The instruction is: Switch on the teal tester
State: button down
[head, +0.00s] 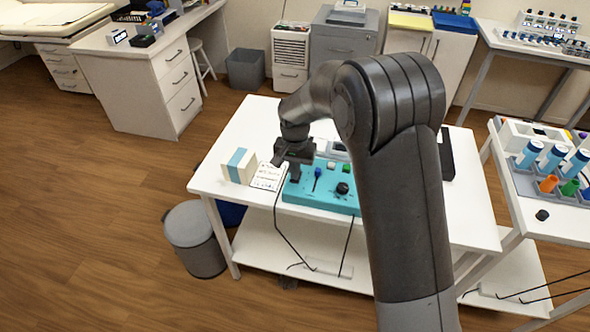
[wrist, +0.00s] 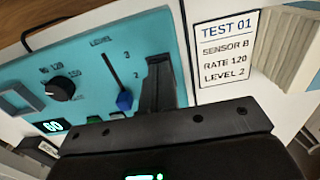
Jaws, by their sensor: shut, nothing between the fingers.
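The teal tester (head: 305,194) lies on the white table in the head view, partly hidden by my arm. In the wrist view the teal tester (wrist: 120,48) shows a black knob (wrist: 62,88), a blue slider handle (wrist: 124,101) in a slot marked LEVEL, and a small lit display (wrist: 52,126). A green button (wrist: 92,121) is partly covered by my gripper's body. A card (wrist: 226,50) reads TEST 01, SENSOR B, RATE 120, LEVEL 2. My gripper (wrist: 158,62) is shut and empty, over the tester's edge between slider and card. In the head view my gripper (head: 295,172) is above the tester's left end.
A white box with a blue stripe (head: 238,166) stands left of the card. Dark cables (head: 284,236) hang from the tester over the table's front. A rack with several tubes (head: 550,170) is on the right table. A grey bin (head: 195,240) stands on the floor.

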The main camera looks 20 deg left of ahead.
jog(key=shift+f, duration=0.4)
jog(key=shift+w+d+r, duration=0.1)
jog(key=shift+w+d, duration=0.05)
jog(key=shift+w, duration=0.75)
jog(key=shift+r, duration=0.15)
notch_tip(320, 180, up, 14)
jog(key=shift+a+r, duration=0.15)
jog(key=shift+a, duration=0.1)
jog(key=shift+w, duration=0.15)
jog(key=shift+w+d+r+g, duration=0.1)
jog(key=shift+w+g, duration=0.15)
jog(key=shift+g, duration=0.45)
